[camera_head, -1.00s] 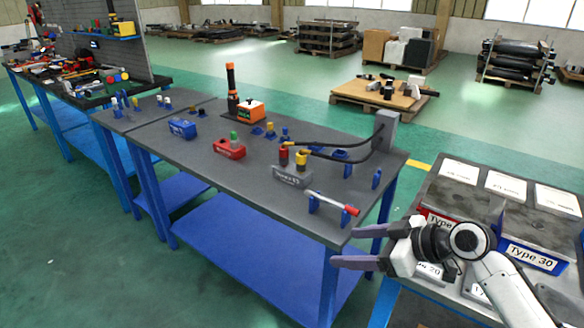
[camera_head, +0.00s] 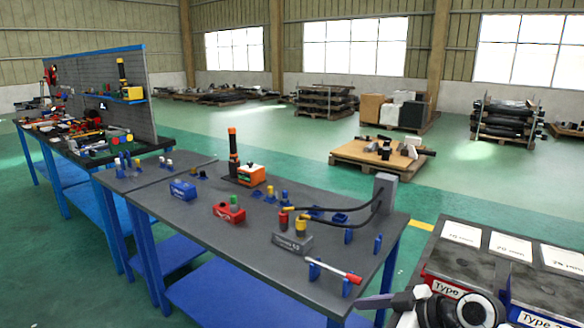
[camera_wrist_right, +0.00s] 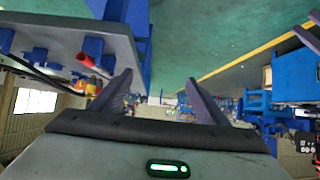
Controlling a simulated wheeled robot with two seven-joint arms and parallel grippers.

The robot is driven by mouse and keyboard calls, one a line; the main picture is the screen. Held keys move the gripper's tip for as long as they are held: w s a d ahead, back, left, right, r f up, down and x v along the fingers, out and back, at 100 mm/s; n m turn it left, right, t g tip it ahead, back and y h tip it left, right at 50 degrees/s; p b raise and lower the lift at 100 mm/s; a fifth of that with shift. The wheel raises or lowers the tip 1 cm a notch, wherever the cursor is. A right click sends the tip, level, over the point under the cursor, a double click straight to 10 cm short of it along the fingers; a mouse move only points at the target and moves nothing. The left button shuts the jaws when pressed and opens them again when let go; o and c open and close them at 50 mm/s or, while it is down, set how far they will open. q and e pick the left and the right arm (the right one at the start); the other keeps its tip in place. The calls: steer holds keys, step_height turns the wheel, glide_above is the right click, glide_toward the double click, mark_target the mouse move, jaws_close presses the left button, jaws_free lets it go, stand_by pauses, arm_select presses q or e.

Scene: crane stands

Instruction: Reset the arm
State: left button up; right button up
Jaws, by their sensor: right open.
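My right arm shows at the bottom right of the head view, over the near edge of the bins. The grey workbench (camera_head: 205,233) stands to the left of this gripper in the head view. My left gripper is not in view.
A white tool with a red end (camera_head: 338,272) lies on blue holders near the bench's right corner. Label-topped bins (camera_head: 466,262) stand at the right. An orange device (camera_head: 250,174) sits on the bench.

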steer(key=s+f+m+t+h, duration=0.1)
steer(key=s+f+m+h, duration=0.15)
steer(key=s+f, duration=0.55)
steer(key=s+f+m+h, duration=0.1)
steer(key=s+f+m, duration=0.3)
steer(key=f, duration=0.6)
steer(key=s+d+f+m+h, duration=0.1)
steer(key=s+f, duration=0.2)
steer(key=s, duration=0.5)
steer(key=s+d+f+m+t+h, duration=0.1)
steer(key=s+d+f+h, duration=0.1)
steer(key=s, duration=0.6)
steer(key=shift+s+d+f, duration=0.25)
steer(key=shift+f, duration=0.15)
